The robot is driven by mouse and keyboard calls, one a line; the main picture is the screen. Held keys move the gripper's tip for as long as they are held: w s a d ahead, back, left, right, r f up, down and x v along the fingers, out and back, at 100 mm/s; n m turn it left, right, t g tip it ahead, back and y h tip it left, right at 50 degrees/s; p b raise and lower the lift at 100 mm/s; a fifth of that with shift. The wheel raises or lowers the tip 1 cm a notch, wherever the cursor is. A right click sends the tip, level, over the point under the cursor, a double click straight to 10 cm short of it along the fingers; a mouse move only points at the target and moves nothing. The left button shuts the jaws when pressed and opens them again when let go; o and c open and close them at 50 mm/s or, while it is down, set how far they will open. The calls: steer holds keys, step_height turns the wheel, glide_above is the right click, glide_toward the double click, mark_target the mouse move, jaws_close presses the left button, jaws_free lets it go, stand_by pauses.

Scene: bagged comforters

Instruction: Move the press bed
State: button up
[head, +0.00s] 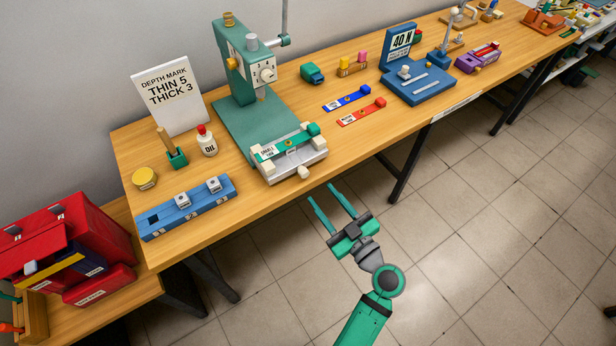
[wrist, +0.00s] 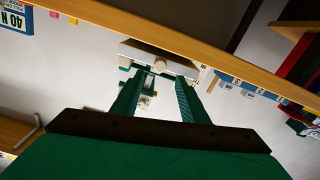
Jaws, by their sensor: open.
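The press bed (head: 291,168) is a pale grey block at the foot of the green press (head: 241,75), near the table's front edge. A white knob (head: 304,172) sticks out of its front side. A green labelled bar (head: 286,143) lies across the bed between cream blocks. My gripper (head: 320,192) is open and empty, in front of the table edge and right of the bed, apart from it. In the wrist view, the bed (wrist: 185,68) and its knob (wrist: 160,66) appear ahead, around the space between the open fingers (wrist: 158,84).
A blue block with white weights (head: 185,208) and an oil bottle (head: 207,140) stand left of the bed. Blue and red bars (head: 362,112) lie to the right. A depth-mark sign (head: 168,95) stands behind. The floor before the table (head: 470,220) is clear.

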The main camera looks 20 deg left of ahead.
mark_target(306, 175)
steer(key=x, duration=0.8)
steer(key=shift+w+a, duration=0.15)
steer(key=shift+a, duration=0.05)
jaws_close()
